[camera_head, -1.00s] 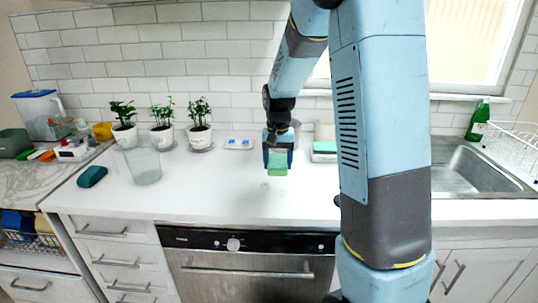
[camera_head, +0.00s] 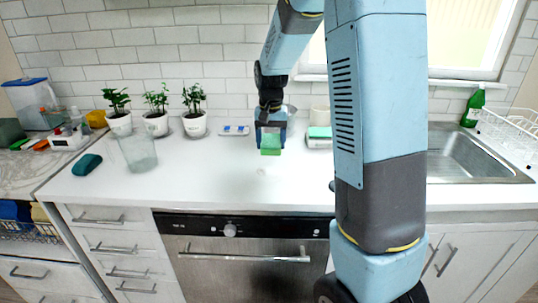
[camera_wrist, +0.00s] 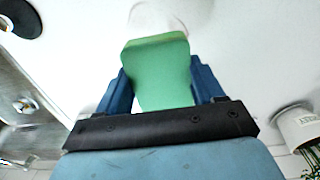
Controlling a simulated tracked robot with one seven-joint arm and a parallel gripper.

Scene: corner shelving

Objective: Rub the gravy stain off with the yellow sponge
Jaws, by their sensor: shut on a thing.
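My gripper (camera_head: 270,140) is shut on a green sponge (camera_head: 270,146) above the white counter; no plainly yellow sponge shows. In the wrist view the green sponge (camera_wrist: 160,72) sits between the two blue fingers of my gripper (camera_wrist: 162,88). A faint pale mark (camera_head: 262,171) lies on the counter just in front of the sponge, and it may be the gravy stain. A faint ring-like mark also shows past the sponge's tip in the wrist view (camera_wrist: 156,14). I cannot tell whether the sponge touches the counter.
A clear glass (camera_head: 138,152) and a dark teal object (camera_head: 87,164) stand to the left. Potted plants (camera_head: 193,125) and a small white-and-blue item (camera_head: 235,130) line the back. The sink (camera_head: 470,155) is at right. The counter's front middle is clear.

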